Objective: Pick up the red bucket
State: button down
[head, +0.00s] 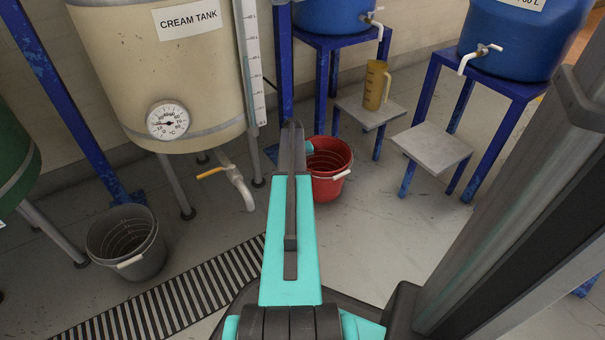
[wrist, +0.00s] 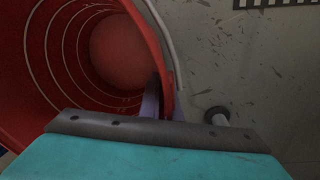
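The red bucket (head: 330,186) stands upright on the floor in the middle of the head view, partly covered by my arm. Its pale handle grip shows at the front right. In the wrist view the bucket (wrist: 118,48) fills the left side, and I look down into its ringed, empty-looking inside. My gripper (wrist: 158,103) is at the bucket's rim, with a finger showing against the inner wall. The head view mostly hides my gripper behind my arm.
A cream tank (head: 160,70) with a tap (head: 240,187) stands left of the bucket. A grey bucket (head: 127,245) and a floor grate (head: 170,294) are at lower left. A low stand with a yellow jug (head: 376,86) is behind right. Floor right of the bucket is clear.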

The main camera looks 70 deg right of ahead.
jog(key=shift+r+p, duration=0.5)
jog(key=shift+r, duration=0.4)
jog(key=shift+r+p, duration=0.6)
jog(key=shift+r, duration=0.25)
jog(key=s+a+p, duration=0.5)
jog(key=s+a, duration=0.4)
jog(key=a, duration=0.4)
jog(key=shift+s+r, duration=0.2)
jog(key=shift+r, duration=0.25)
